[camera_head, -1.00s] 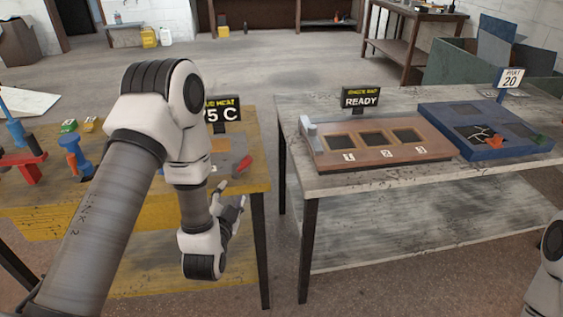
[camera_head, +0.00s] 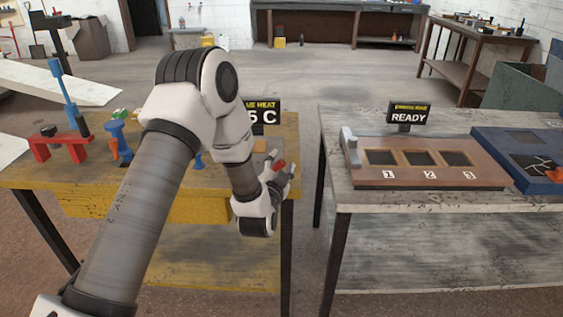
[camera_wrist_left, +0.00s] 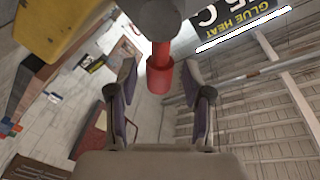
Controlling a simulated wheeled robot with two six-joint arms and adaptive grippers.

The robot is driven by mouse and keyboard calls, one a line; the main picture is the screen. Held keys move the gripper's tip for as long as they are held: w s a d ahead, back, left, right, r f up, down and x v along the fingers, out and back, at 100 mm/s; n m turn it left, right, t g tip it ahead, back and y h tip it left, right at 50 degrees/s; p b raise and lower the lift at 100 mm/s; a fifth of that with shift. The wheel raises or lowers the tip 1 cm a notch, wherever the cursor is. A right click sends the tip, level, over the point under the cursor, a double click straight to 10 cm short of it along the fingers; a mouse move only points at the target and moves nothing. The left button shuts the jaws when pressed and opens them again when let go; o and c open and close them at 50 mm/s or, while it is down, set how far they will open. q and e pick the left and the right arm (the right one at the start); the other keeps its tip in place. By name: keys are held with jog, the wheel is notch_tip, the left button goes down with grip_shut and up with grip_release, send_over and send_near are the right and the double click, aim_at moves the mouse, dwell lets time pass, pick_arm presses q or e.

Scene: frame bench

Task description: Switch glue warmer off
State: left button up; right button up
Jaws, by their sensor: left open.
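The glue heat sign (camera_head: 268,116) stands at the back of the yellow table, partly hidden by my left arm; only "5 C" shows of its reading. It also shows tilted in the left wrist view (camera_wrist_left: 228,22). In the head view the red handle (camera_head: 279,165) is at the table's right end, close to my left gripper (camera_head: 284,168). My arm hides most of the warmer. My right gripper is out of view.
The yellow table (camera_head: 220,202) holds a red clamp (camera_head: 62,145) and a blue tool (camera_head: 119,137) at left. To the right, across a gap, a grey table (camera_head: 400,208) bears a brown panel (camera_head: 425,170), a READY sign (camera_head: 408,117) and a blue tray (camera_head: 520,150).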

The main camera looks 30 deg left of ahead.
pick_arm(q)
jog(key=shift+w, duration=0.2)
grip_shut()
